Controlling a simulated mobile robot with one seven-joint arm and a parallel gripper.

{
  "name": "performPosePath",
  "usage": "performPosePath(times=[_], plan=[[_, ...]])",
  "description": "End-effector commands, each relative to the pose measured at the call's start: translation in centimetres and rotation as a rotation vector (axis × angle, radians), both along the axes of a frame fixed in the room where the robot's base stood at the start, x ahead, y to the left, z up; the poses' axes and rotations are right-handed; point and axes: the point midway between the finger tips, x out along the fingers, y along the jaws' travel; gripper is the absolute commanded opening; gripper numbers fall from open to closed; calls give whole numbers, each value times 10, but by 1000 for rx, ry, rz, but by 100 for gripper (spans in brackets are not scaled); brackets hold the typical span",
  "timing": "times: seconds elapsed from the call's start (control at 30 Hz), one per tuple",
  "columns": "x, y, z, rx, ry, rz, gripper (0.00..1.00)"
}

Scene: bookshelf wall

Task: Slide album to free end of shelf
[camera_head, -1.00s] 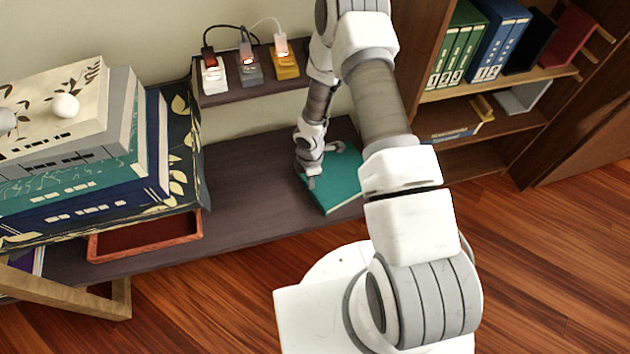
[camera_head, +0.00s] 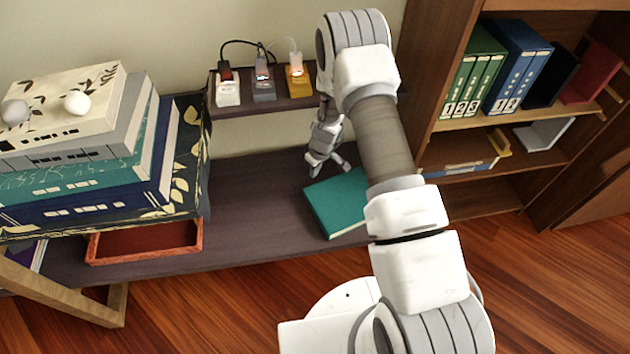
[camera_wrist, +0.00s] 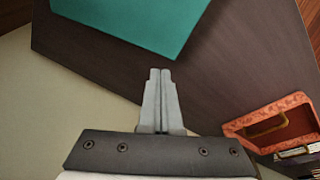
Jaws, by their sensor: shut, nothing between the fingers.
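The teal album (camera_head: 336,203) lies flat on the dark shelf (camera_head: 255,205), at its right part in the head view, partly hidden behind my arm. It also shows at the top of the wrist view (camera_wrist: 140,20). My gripper (camera_head: 328,172) is at the album's back edge in the head view. In the wrist view my gripper (camera_wrist: 160,72) has its two fingers together with nothing between them. The fingertips are just short of the album's near edge there, and a strip of bare shelf shows between them.
Bare shelf lies between tray and album. A small upper shelf holds several chargers (camera_head: 264,85). A bookcase with binders (camera_head: 475,80) stands at the right.

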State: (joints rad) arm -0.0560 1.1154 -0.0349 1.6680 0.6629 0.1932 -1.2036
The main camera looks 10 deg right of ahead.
Motion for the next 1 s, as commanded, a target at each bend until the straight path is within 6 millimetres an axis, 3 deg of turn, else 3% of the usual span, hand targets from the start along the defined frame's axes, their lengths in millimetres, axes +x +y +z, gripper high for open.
performPosePath(times=[0.2,0.47,0.67,1.0], plan=[[32,1,8,61,-65,-179,0],[44,0,8,85,-89,-244,0],[52,4,-21,83,-87,-244,0],[73,12,-85,83,-87,-241,0]])
